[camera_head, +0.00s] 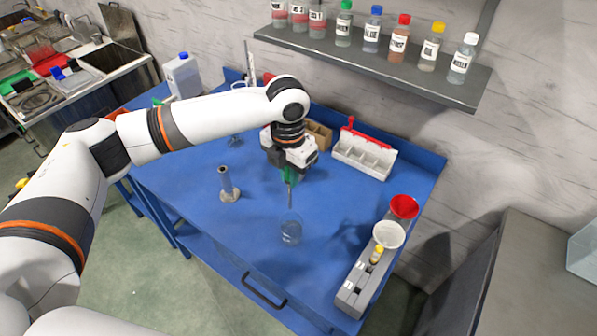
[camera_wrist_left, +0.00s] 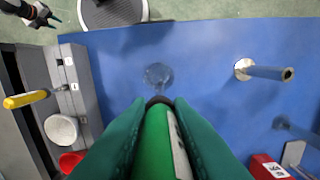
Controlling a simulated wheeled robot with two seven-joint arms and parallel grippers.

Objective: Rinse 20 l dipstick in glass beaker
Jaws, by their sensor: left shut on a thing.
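My left gripper (camera_head: 290,172) is shut on the green handle of the dipstick, and its green fingers (camera_wrist_left: 158,140) close around both sides of the handle (camera_wrist_left: 160,150) in the left wrist view. The dipstick's thin rod (camera_head: 290,197) points down in the head view. The clear glass beaker (camera_head: 291,230) stands on the blue table below the rod; it also shows in the left wrist view (camera_wrist_left: 158,76). The rod tip is near the beaker's rim; I cannot tell whether it is inside. My right gripper (camera_wrist_left: 46,20) shows small at the upper left of the wrist view, open and empty.
A grey cylinder on a round base (camera_head: 228,186) stands left of the beaker. A grey rack (camera_head: 350,295) with a red funnel (camera_head: 404,206) and a white funnel (camera_head: 388,235) is at the right. A white box (camera_head: 365,154) stands behind. A shelf (camera_head: 380,68) holds labelled bottles.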

